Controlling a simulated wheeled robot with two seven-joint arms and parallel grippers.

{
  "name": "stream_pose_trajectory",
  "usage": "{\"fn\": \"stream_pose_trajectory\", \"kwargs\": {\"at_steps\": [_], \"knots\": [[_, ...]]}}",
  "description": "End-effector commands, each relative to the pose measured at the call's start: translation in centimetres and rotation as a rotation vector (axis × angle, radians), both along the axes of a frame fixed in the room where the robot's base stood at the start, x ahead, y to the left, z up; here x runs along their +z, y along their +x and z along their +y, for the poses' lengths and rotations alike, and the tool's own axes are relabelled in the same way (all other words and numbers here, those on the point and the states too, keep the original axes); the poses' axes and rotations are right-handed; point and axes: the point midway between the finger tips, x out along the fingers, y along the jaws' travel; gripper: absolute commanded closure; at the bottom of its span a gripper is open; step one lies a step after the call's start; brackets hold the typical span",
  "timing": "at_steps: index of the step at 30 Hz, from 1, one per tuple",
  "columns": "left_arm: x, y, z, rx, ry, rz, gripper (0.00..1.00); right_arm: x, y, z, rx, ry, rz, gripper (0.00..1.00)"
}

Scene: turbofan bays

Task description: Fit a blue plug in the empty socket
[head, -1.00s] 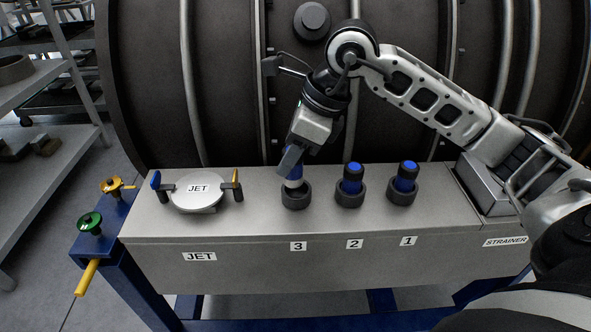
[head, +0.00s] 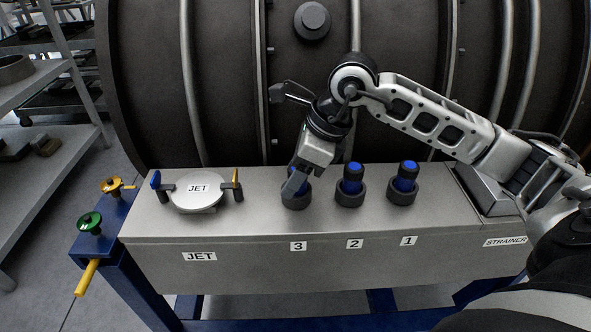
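Three dark ring sockets stand in a row on the grey box top, labelled 3, 2 and 1 from left to right. My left gripper is out of view.
A round JET lid (head: 197,191) with two clamp handles lies left of socket 3. A box marked STRAINER (head: 486,192) stands at the right end. Green (head: 89,223) and yellow (head: 111,186) valve knobs are at the left. A large dark ribbed casing (head: 225,80) rises behind.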

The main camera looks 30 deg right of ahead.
Motion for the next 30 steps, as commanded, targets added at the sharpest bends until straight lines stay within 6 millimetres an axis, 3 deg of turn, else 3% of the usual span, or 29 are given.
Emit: {"fn": "stream_pose_trajectory", "kwargs": {"at_steps": [8,21,30], "knots": [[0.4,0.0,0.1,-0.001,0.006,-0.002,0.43,0.8,-0.1,-0.2,-0.001,-0.002,-0.002,0.46],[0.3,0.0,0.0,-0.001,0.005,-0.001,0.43,8.8,-2.5,-2.9,-0.002,-0.002,-0.004,0.46],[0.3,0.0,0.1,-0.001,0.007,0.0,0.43,11.2,-3.3,-3.6,0.0,0.0,-0.001,0.46]]}}
